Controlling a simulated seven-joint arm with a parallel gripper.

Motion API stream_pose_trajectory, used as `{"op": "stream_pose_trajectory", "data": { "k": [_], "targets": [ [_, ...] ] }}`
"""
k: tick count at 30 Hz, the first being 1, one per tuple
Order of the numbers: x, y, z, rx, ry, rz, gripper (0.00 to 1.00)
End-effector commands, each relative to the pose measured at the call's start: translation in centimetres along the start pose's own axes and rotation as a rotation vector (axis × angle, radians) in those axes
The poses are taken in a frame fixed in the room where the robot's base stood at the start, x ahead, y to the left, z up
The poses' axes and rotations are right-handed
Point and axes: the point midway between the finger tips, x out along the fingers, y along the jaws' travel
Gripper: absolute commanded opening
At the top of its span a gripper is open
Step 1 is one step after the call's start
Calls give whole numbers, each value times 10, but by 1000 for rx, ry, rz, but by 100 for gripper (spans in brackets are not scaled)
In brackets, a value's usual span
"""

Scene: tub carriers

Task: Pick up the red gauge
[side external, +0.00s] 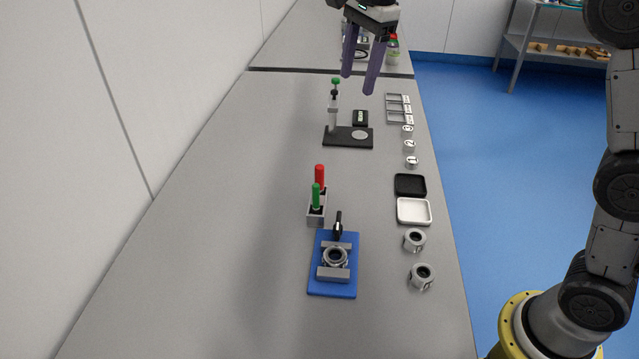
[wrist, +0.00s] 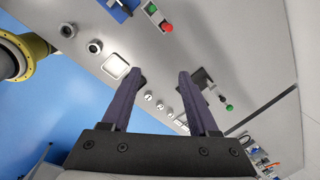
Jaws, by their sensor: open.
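The red gauge (side external: 320,175) stands upright in a small grey holder (side external: 315,217) near the middle of the bench in the side external view. A green gauge (side external: 316,195) stands beside it in the same holder, nearer the camera. In the wrist view the red gauge (wrist: 167,27) shows at the top, right of the green one (wrist: 153,8). My gripper (side external: 359,84) is open and empty, high above the far part of the bench, well away from the red gauge. In the wrist view its two purple fingers (wrist: 165,75) are apart with nothing between them.
A blue fixture (side external: 318,286) with a clamped ring stands in front of the holder. A black stand (side external: 349,143) with a green-topped post is behind it. Black and white trays (side external: 413,221), metal rings (side external: 421,277) and numbered pieces line the right edge. The bench's left side is clear.

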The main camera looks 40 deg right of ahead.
Motion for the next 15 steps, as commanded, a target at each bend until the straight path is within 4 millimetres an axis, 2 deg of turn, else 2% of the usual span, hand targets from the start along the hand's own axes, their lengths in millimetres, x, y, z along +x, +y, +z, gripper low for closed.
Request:
{"op": "stream_pose_trajectory", "data": {
  "k": [1,3,6,10,15],
  "targets": [
    [19,-14,8,4,3,27,60],
    [41,-28,16,-5,7,56,60],
    [71,-40,24,-19,12,93,60],
    [100,-42,31,-32,21,142,60],
    [120,-39,34,-39,24,163,60]
  ]
}}
